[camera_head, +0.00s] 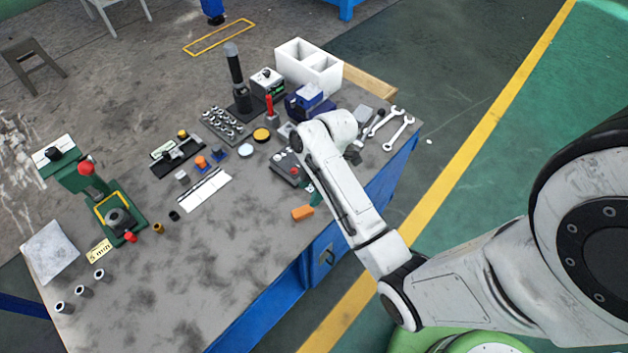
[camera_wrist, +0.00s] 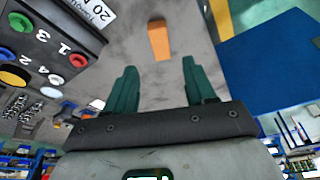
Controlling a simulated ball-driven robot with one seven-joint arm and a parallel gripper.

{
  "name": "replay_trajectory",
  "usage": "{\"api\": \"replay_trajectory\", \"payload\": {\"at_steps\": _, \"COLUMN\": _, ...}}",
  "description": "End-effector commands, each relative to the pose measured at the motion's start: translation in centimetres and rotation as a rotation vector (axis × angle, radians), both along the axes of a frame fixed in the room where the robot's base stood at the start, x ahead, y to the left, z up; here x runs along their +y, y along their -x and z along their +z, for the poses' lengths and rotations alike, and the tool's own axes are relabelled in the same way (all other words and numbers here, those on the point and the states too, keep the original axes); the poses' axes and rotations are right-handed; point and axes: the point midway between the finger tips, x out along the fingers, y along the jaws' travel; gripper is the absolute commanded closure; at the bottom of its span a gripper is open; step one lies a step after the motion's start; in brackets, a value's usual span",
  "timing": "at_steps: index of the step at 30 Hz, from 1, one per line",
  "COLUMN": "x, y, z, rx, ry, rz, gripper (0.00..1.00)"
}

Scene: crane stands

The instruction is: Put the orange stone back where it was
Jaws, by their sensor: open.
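The orange stone (camera_head: 302,213), a small block, lies on the grey workbench (camera_head: 240,235) near its right edge. In the wrist view the orange stone (camera_wrist: 159,41) lies beyond my fingertips, roughly in line with the gap between them. My gripper (camera_wrist: 159,66) has two green fingers spread apart with nothing between them. In the head view my gripper (camera_head: 314,195) is mostly hidden behind my arm, with a bit of green showing just above and right of the stone. I cannot tell which spot the stone came from.
A dark box (camera_wrist: 45,40) with coloured round parts and numbers stands close left of my gripper in the wrist view. Wrenches (camera_head: 398,132) lie behind my arm. A green hand press (camera_head: 110,205) stands far left. The bench front around the stone is clear.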

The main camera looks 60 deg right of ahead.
Motion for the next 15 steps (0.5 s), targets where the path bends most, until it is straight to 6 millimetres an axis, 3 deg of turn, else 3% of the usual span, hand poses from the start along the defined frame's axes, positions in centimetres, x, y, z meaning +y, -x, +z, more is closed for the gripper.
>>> {"api": "replay_trajectory", "payload": {"at_steps": 3, "x": -0.4, "y": 0.2, "z": 1.9, "rx": -0.003, "ry": 0.001, "rz": 0.0, "gripper": 0.45}}
{"api": "replay_trajectory", "payload": {"at_steps": 10, "x": -0.3, "y": 0.7, "z": 3.3, "rx": 0.007, "ry": -0.001, "rz": -0.011, "gripper": 0.45}}
{"api": "replay_trajectory", "payload": {"at_steps": 15, "x": 3.6, "y": 2.0, "z": 2.5, "rx": 0.068, "ry": 0.002, "rz": -0.153, "gripper": 0.45}}
